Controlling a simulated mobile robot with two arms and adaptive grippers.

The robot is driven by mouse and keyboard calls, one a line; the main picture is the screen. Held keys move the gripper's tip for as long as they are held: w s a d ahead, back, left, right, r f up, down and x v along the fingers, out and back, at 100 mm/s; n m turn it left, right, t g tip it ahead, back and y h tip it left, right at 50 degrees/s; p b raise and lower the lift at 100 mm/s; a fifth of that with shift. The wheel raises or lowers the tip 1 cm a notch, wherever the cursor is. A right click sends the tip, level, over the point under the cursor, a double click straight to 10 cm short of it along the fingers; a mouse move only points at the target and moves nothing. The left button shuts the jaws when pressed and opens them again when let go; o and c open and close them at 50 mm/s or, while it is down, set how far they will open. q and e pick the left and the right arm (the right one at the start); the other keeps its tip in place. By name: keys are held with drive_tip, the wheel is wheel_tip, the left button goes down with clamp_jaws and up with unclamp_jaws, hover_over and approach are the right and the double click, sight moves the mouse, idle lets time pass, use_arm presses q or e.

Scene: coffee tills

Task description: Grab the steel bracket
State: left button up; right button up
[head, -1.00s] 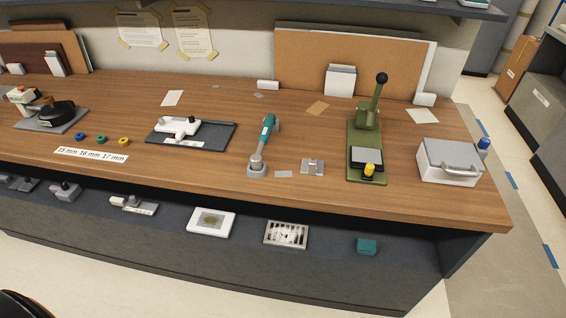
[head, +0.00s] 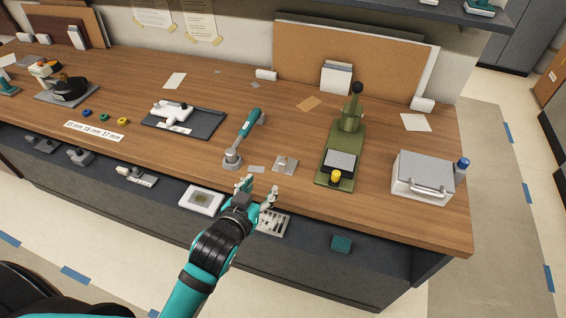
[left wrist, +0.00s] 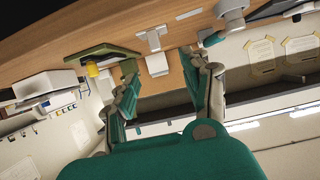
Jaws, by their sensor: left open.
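The steel bracket (head: 285,165) is a small grey metal piece lying on the wooden counter near its front edge, between the teal-handled tool and the green press. My left gripper (head: 258,187) is open and empty. Its fingers point toward the counter, in front of the bracket and a little to its left in the head view. In the left wrist view the bracket (left wrist: 154,42) shows ahead, between and beyond the spread fingers, apart from them. My right gripper is not in view.
The teal-handled tool (head: 243,135) stands left of the bracket, with a small grey card (head: 256,169) between. The green lever press (head: 341,150) is to the right, then a white lidded box (head: 424,176). A lower shelf under the counter holds a slotted tray (head: 273,225).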

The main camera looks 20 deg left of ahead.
use_arm(q)
drive_tip(key=p, duration=0.1)
approach(281, 165)
drive_tip(key=x, duration=0.4)
drive_tip(key=shift+w+a+f, duration=0.1)
drive_tip(key=shift+w+a, duration=0.1)
drive_tip(key=shift+w, duration=0.1)
drive_tip(key=x, duration=0.1)
drive_tip(key=p+x, duration=0.1)
drive_tip(key=x, duration=0.2)
drive_tip(key=shift+w+d, duration=0.3)
drive_tip(key=shift+d, duration=0.05)
drive_tip(key=shift+w+f+p, duration=0.2)
drive_tip(key=shift+w+p, duration=0.05)
drive_tip(key=shift+p, duration=0.05)
drive_tip(key=c, duration=0.4)
clamp_jaws()
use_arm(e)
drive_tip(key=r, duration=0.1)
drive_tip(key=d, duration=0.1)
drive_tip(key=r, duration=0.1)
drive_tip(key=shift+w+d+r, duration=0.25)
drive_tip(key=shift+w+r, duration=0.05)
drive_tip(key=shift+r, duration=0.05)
